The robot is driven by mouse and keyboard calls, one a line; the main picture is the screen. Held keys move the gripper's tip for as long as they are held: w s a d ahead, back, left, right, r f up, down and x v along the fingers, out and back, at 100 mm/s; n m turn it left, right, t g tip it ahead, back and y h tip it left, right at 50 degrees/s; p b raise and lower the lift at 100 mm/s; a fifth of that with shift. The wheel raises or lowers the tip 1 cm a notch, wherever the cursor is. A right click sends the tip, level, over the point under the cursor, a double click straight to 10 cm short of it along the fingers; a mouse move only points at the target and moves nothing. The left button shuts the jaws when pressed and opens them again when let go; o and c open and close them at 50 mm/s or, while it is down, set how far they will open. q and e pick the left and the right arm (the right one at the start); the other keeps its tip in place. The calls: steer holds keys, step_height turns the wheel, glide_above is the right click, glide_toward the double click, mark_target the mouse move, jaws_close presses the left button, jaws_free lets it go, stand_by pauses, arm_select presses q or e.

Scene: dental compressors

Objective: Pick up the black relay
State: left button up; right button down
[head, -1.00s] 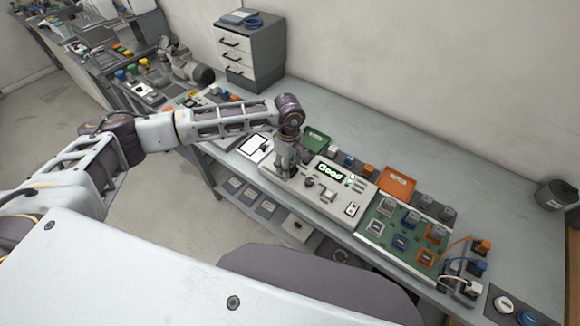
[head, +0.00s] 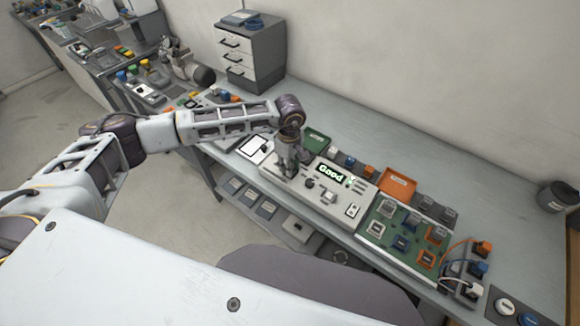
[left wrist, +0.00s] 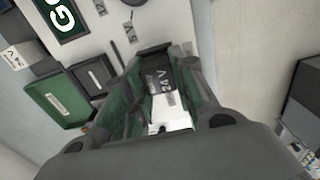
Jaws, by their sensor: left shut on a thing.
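The black relay (left wrist: 158,80), with light lettering that looks like 24V, sits between the fingers of my left gripper (left wrist: 160,72) in the left wrist view. The fingers are shut on its sides. A white part (left wrist: 172,113) shows beside the relay, nearer the palm. In the head view my left gripper (head: 287,172) points down over the left part of the light grey tester (head: 318,205); its fingers hide the relay there. I cannot tell whether the relay is clear of the tester surface. My right gripper is not in view.
The tester's lit display (head: 332,173) reads Good. A green board (head: 404,236) with several relays lies to its right. An orange tray (head: 397,183) and a green tray (head: 316,139) lie behind. A drawer cabinet (head: 250,55) stands at the back. The bench behind the trays is clear.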

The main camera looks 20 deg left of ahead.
arm_select(q)
steer(key=shift+r, duration=0.1)
steer(key=shift+r+b, duration=1.1)
steer(key=shift+r, duration=3.8)
steer(key=shift+s+f, duration=0.1)
steer(key=shift+f, duration=0.05)
